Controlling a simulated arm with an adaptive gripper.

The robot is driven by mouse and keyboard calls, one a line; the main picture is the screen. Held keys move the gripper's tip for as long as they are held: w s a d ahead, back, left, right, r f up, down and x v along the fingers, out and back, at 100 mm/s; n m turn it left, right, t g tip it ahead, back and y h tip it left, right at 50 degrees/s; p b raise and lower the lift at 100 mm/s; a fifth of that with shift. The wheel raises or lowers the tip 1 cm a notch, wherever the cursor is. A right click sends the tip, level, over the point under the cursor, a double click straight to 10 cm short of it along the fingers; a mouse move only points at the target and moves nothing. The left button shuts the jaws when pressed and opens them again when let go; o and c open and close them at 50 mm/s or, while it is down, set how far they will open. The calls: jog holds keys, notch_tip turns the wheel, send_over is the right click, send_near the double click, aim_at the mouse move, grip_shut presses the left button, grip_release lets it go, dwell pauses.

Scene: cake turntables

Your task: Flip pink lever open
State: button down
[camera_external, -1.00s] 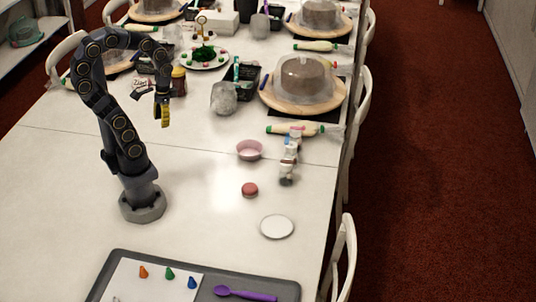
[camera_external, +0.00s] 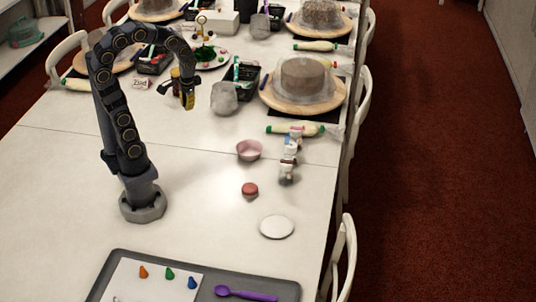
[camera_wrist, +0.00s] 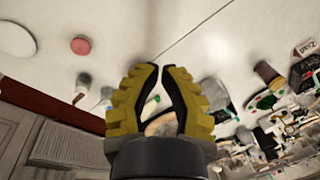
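I cannot make out a pink lever in either view. The pink items I see are a pink bowl (camera_external: 249,150) and a small pink-red disc (camera_external: 250,189) on the table, and the disc also shows in the wrist view (camera_wrist: 81,45). My gripper (camera_external: 187,100) is raised over the table, to the left of a clear plastic-wrapped item (camera_external: 224,98). In the wrist view my gripper's yellow-ridged fingers (camera_wrist: 160,68) lean together, with their tips almost meeting. I see nothing held between them. The fingers hide part of the table behind them.
A domed cake on a round wooden board (camera_external: 268,99) stands at the table's right edge. A black tray (camera_external: 243,77), piping bags (camera_external: 290,129) and small bottles (camera_external: 288,165) are near. A grey tray (camera_external: 262,287) lies in front. The table's left front is bare.

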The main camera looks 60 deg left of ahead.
aim_at(298, 127)
jog(key=w+d+f+m+t+y, duration=0.1)
jog(key=w+f+t, duration=0.1)
jog(key=w, duration=0.9)
jog(key=w+d+f+m+t+y, duration=0.1)
jog(key=w+f+m+t, duration=0.15)
jog(key=w, duration=0.85)
jog(key=w+d+f+m+t+h, duration=0.2)
jog(key=w+d+f+m+t, duration=0.1)
jog(key=w+d+f, duration=0.5)
jog(key=w+d, duration=0.2)
jog(key=d, duration=0.2)
jog(key=shift+w+f, duration=0.15)
jog(key=shift+w, duration=0.05)
jog(key=shift+f, duration=0.1)
jog(key=w+a+f, duration=0.5)
jog(key=w+f, duration=0.2)
jog(key=w, duration=0.1)
jog(key=shift+f, duration=0.4)
jog(key=shift+w+d+n, duration=0.1)
jog(key=shift+w+n, duration=0.05)
jog(key=shift+n, duration=0.2)
